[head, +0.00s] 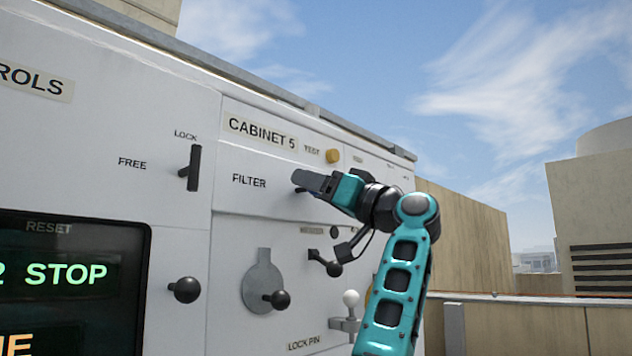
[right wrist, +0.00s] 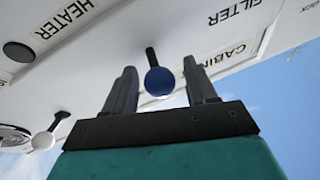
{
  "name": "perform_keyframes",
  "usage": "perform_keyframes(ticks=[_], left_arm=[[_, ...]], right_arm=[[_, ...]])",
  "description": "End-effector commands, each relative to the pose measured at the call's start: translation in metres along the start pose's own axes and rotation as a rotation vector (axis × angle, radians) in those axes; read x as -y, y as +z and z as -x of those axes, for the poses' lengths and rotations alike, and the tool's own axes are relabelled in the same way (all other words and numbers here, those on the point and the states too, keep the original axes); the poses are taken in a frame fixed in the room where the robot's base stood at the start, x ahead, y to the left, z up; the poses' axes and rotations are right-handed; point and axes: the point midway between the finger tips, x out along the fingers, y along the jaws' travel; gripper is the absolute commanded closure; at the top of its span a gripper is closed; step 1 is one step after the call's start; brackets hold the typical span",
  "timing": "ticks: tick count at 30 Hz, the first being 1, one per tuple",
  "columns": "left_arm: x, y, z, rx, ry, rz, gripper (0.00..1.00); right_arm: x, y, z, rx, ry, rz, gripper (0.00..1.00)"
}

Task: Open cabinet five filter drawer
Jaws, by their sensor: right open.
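The filter drawer (head: 235,200) is the white panel marked FILTER under the CABINET 5 label (head: 260,131); no gap shows around its front. Its round blue knob (right wrist: 160,82) on a dark stem shows between my fingers in the right wrist view. In the head view the knob is mostly hidden behind my gripper. My right gripper (head: 312,182) is open at the knob, one finger on either side, with slim gaps between fingers and knob. My left gripper is in neither view.
Below the drawer are a grey round plate with a black knob (head: 276,299), a small black-knobbed lever (head: 333,268) and a white-knobbed lever (head: 350,298). A yellow button (head: 333,156) sits above. A lock lever (head: 195,168) and a display (head: 60,285) are left. Open sky is right.

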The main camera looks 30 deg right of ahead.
Motion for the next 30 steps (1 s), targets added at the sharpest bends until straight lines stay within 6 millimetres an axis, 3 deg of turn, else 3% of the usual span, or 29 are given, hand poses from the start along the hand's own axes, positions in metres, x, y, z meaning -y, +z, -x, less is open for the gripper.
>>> perform_keyframes(ticks=[7, 24, 30], left_arm=[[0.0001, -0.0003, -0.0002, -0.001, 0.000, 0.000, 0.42], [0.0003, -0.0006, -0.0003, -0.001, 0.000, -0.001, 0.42], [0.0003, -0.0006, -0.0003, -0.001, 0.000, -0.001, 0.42]], right_arm=[[0.0000, 0.0004, -0.0006, 0.000, 0.000, 0.000, 0.44], [0.0000, 0.0006, -0.0004, 0.001, -0.001, -0.001, 0.98], [0.0000, 0.0007, -0.0004, 0.001, -0.001, -0.001, 1.00]])
